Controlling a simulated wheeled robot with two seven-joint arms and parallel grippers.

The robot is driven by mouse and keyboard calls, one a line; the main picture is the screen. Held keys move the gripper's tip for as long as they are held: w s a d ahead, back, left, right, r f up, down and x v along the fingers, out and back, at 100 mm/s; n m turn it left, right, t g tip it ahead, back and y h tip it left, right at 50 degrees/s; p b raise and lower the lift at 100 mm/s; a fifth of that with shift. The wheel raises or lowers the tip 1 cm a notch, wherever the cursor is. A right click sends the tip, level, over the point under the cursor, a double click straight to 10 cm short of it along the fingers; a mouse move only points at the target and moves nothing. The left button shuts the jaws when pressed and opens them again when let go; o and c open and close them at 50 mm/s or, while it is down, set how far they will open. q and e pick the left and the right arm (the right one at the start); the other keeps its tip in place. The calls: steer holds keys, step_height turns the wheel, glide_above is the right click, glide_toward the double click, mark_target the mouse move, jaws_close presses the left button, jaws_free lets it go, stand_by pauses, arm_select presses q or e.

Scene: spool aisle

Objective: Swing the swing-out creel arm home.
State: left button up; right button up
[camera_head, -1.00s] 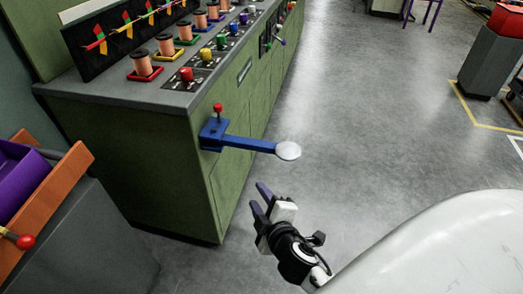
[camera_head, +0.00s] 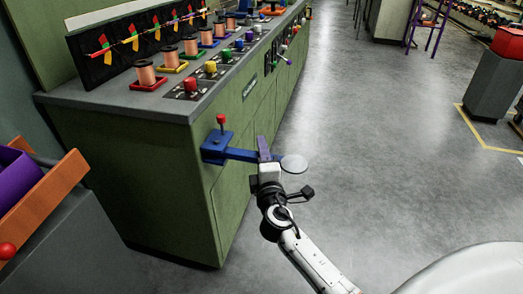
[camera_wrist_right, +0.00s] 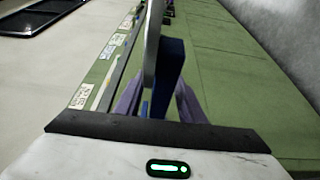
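The creel arm is a blue bar (camera_head: 240,154) on a blue bracket, sticking out from the green cabinet's side into the aisle. A pale round disc (camera_head: 294,164) sits at its free end, and a red-knobbed pin (camera_head: 221,121) stands on the bracket. My right gripper (camera_head: 264,150) is at the bar, just inboard of the disc. In the right wrist view, its purple fingers (camera_wrist_right: 162,95) lie either side of the blue bar (camera_wrist_right: 170,68) and look open; contact is unclear. The disc (camera_wrist_right: 152,45) shows nearly edge-on there. My left gripper is out of view.
The green cabinet (camera_head: 120,165) carries copper spools (camera_head: 145,73) and coloured knobs along its top. A grey stand with an orange-sided purple bin (camera_head: 15,192) is at lower left. The grey floor (camera_head: 370,130) right of the arm is clear. A grey pedestal with a red top stands far right.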

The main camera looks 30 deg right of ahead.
steer(key=shift+w+d, duration=0.25)
steer(key=shift+w, duration=0.25)
jaws_close()
